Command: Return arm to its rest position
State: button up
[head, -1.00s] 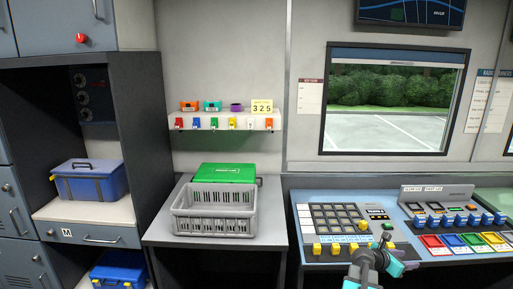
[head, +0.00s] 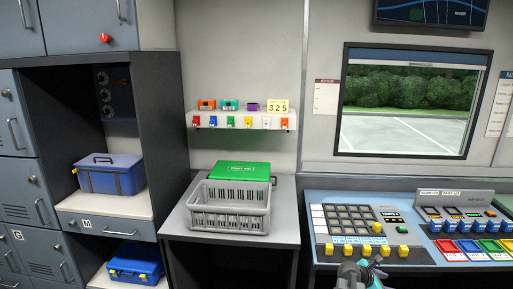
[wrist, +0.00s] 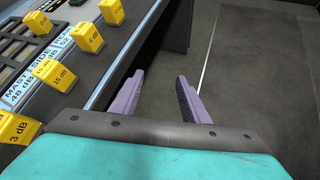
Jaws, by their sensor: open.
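My gripper (wrist: 160,103) shows in the wrist view with its two purple-grey fingers apart and nothing between them. It hangs over the dark floor, just off the front edge of the blue console (wrist: 118,62). In the head view my arm (head: 362,272) shows at the bottom edge, in front of the console (head: 312,228); the fingertips cannot be made out there.
Yellow blocks with dB labels (wrist: 89,38) stand along the console edge, left of my gripper. A grey crate (head: 229,222) and a green case (head: 240,171) stand on the side table. A blue toolbox (head: 110,175) sits on the left shelf. The floor (wrist: 255,70) is clear.

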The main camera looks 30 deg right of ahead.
jog(key=w+a+f+m+y, duration=0.3)
jog(key=a+f, duration=0.7)
jog(key=a, duration=0.5)
jog(key=w+a+f+m+y, duration=0.25)
jog(key=a+f, duration=0.75)
jog(key=a, duration=0.6)
jog(key=s+a+f+m+g+y, duration=0.1)
jog(key=s+a+f+m, duration=0.1)
jog(key=s+a, duration=0.3)
jog(key=s+a+f+m+g+y, duration=0.2)
jog(key=s+a+f+m, duration=0.1)
jog(key=a, duration=1.1)
jog(key=s+a+f+m+g+y, duration=0.1)
jog(key=s+a+f, duration=0.4)
jog(key=a, duration=0.5)
jog(key=shift+s+m+y, duration=0.75)
jog(key=shift+s+m, duration=0.1)
jog(key=shift+s, duration=0.2)
jog(key=shift+r, duration=0.1)
